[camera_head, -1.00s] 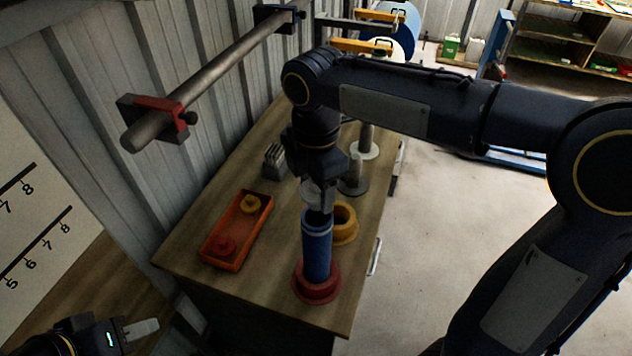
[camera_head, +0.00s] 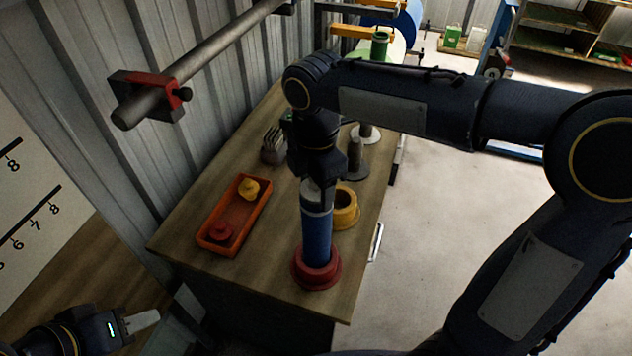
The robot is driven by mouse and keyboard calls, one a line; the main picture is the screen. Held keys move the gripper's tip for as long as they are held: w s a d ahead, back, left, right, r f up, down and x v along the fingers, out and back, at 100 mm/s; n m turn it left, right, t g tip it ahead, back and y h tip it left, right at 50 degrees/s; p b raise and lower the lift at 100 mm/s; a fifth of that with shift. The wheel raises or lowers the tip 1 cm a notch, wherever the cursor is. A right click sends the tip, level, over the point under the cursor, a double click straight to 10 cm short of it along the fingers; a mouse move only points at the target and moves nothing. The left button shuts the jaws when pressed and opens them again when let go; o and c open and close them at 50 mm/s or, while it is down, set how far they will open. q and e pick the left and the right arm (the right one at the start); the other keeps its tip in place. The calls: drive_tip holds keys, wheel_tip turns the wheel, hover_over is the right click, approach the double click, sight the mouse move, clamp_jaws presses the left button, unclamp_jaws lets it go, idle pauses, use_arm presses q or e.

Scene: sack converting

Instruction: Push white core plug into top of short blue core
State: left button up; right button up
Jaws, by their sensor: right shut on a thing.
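The short blue core (camera_head: 317,238) stands upright in a red ring-shaped base (camera_head: 316,271) near the front right of the wooden bench. My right gripper (camera_head: 314,184) is directly above the core, pointing down, and is shut on the white core plug (camera_head: 313,198). The plug is at the core's top end; the gripper partly hides it, and I cannot tell how deep it sits. My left gripper (camera_head: 142,323) is at the lower left, away from the bench top; the gap between its fingers cannot be made out.
An orange tray (camera_head: 210,243) holding a red and a yellow plug lies left of the core. A yellow ring (camera_head: 345,212) stands close behind the core. Grey posts (camera_head: 355,158) and a slotted metal block (camera_head: 273,146) are farther back. A pipe (camera_head: 200,61) runs along the wall.

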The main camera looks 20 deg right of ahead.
drive_tip(key=shift+s+f, duration=0.2)
drive_tip(key=shift+f, duration=0.35)
drive_tip(key=o, duration=1.1)
drive_tip(key=shift+f, duration=0.1)
drive_tip(key=shift+c, duration=0.2)
wheel_tip(320, 180, up, 9)
drive_tip(key=shift+r, duration=0.1)
drive_tip(key=shift+s+d+m, duration=0.15)
drive_tip(key=shift+d+m, duration=0.15)
drive_tip(key=s+d+f+m+t+y, duration=0.2)
drive_tip(key=s+d+f+m, duration=0.2)
drive_tip(key=m, duration=0.7)
drive_tip(key=s+d+f+m+t+y, duration=0.1)
drive_tip(key=s+d+f+m+t, duration=0.2)
drive_tip(key=s+f+m, duration=0.4)
drive_tip(key=s+d+m, duration=0.1)
drive_tip(key=s+m, duration=0.3)
drive_tip(key=shift+s+d+f+t+y, duration=0.25)
drive_tip(key=shift+d+f+t+y, duration=0.05)
drive_tip(key=shift+d+f+y, duration=0.1)
